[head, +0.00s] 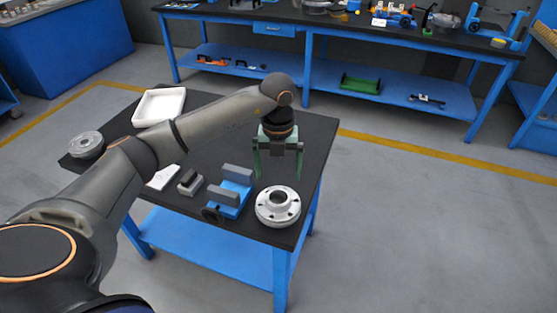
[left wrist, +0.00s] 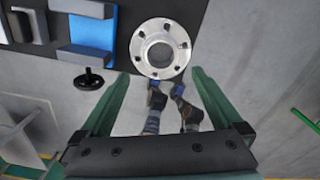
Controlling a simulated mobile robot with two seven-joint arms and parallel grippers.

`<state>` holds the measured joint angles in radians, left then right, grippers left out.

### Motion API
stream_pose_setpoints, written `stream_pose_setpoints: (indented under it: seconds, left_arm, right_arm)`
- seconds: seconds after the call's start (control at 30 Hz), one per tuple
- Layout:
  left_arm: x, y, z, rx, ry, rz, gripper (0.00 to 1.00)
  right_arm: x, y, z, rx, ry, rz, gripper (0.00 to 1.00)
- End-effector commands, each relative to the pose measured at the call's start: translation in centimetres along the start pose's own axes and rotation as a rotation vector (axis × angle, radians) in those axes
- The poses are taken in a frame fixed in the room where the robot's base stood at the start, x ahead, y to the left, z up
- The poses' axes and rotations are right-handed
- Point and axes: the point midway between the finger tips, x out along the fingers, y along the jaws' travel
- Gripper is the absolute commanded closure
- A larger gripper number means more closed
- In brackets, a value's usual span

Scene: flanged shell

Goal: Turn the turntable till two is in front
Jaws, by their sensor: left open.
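No turntable with numbers on it can be made out. A silver flanged shell (head: 278,206), round with a raised hub and bolt holes, sits near the table's front right corner. It also shows at the top of the left wrist view (left wrist: 160,47). My left gripper (head: 278,174) has green fingers pointing down, spread apart with nothing between them. It hangs above the table, behind the shell in the head view. In the left wrist view its fingertips (left wrist: 160,74) lie apart on either side, just below the shell. A round grey piece (head: 87,143) is at the table's left end. My right gripper is not in view.
A blue vise with grey jaws (head: 234,188) stands left of the shell. A grey block (head: 190,182), a flat white piece (head: 163,177) and a white tray (head: 160,107) are further left. The dark tabletop (head: 312,150) is bare at the right rear. A blue workbench (head: 400,95) stands behind.

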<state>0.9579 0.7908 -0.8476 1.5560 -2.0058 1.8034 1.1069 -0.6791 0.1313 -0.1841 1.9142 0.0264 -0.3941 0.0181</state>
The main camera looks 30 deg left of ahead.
Motion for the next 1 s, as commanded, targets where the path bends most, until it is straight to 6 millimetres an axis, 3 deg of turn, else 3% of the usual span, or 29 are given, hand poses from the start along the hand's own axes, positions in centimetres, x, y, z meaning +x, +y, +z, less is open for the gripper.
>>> stream_pose_setpoints:
  seconds: [0.2,0.43,0.6,0.9,1.0]
  left_arm:
    - [4.5,0.0,-0.2,0.002,0.006,0.002,0.00]
    - [7.8,-0.1,-0.1,0.003,0.003,-0.002,0.00]
    - [8.8,-0.1,-0.1,0.004,0.003,-0.003,0.00]
    - [9.0,-0.1,-0.1,0.004,0.002,-0.003,0.00]
    - [9.0,-0.1,-0.1,0.004,0.002,-0.003,0.11]
  right_arm:
    - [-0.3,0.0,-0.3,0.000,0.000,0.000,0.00]
    - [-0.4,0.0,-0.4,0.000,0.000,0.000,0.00]
    - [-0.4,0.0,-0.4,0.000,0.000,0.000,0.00]
    - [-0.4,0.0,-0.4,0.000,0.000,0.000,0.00]
    - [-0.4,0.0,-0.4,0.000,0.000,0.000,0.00]
